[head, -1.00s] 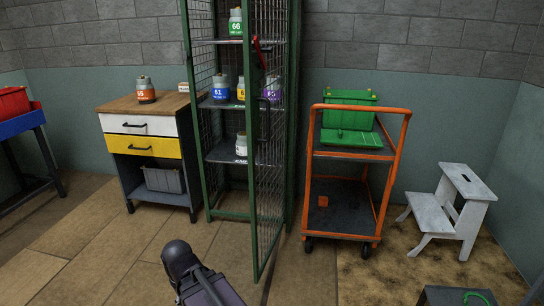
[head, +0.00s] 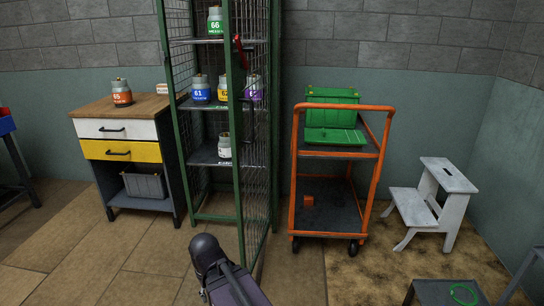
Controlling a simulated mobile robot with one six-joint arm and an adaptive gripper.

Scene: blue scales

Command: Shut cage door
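The cage (head: 178,130) is a tall green-framed mesh locker with shelves. Its mesh door (head: 257,190) stands open, swung out toward me from the right side of the cage. The door's green free edge runs down in front of the shelves, with a red handle (head: 239,52) near the top. Numbered bottles stand on the shelves, among them a green-labelled one (head: 215,20), a blue-labelled one (head: 200,88) and a white one (head: 224,146). Part of my arm shows at the bottom, left of the door's lower end. My gripper's fingers are not visible.
An orange trolley (head: 297,175) with a green crate (head: 332,105) stands right of the cage. A white step stool (head: 432,205) is farther right. A drawer cabinet (head: 115,128) with an orange-labelled bottle stands left. Floor in front of the cage is open.

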